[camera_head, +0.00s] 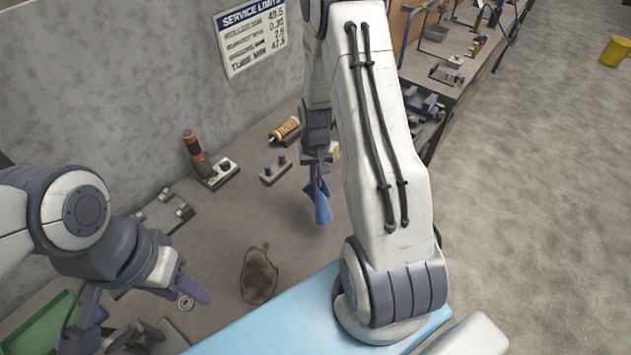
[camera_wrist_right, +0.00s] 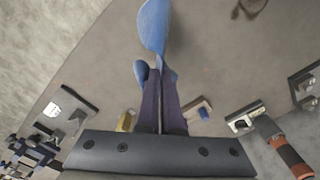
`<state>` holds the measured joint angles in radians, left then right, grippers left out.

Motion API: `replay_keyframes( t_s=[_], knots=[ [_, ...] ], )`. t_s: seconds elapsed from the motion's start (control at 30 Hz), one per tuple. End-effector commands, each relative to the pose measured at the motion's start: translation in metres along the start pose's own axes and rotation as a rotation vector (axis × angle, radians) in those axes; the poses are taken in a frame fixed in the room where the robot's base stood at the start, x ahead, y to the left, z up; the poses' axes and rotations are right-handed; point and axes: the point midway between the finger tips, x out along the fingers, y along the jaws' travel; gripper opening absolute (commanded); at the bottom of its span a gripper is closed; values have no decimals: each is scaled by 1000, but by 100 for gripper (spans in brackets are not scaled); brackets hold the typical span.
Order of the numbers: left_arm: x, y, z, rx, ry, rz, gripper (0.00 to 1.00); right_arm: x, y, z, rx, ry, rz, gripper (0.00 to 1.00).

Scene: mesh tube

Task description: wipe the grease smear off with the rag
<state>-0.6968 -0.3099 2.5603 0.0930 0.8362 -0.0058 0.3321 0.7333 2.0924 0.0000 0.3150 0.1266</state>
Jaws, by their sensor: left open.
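The blue rag (camera_head: 321,204) hangs from my right gripper (camera_head: 318,170), above the bench and to the right of the smear. In the right wrist view the rag (camera_wrist_right: 154,28) is pinched between the closed fingers of the gripper (camera_wrist_right: 161,88), with a loose part sticking out past the tips. The brown grease smear (camera_head: 259,276) is a dark ring-like patch on the grey bench top; part of it shows at the top edge of the right wrist view (camera_wrist_right: 251,7). My left gripper (camera_head: 143,300) is open and empty at the lower left, left of the smear.
An orange-and-black tool on a block (camera_head: 203,162), a small block with pegs (camera_head: 275,170) and a copper-coloured roll (camera_head: 285,130) stand near the wall. A green tray (camera_head: 42,325) is at lower left. Bench around the smear is clear.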

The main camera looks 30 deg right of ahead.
Motion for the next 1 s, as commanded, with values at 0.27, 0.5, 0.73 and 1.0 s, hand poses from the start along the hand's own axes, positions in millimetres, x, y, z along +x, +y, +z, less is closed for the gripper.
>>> replay_keyframes(
  t_s=[0.27,0.5,0.73,1.0],
  knots=[
    [-37,3,-2,-4,1,0,50,-47,0,0,0,-1,0,0],
    [-33,2,-2,-4,0,0,50,-43,-1,1,-3,-1,0,0],
    [8,-1,0,-4,0,0,50,-2,-20,11,-79,-3,0,0],
    [84,-6,4,-5,0,0,50,75,-61,38,-264,-1,0,0]
  ],
)
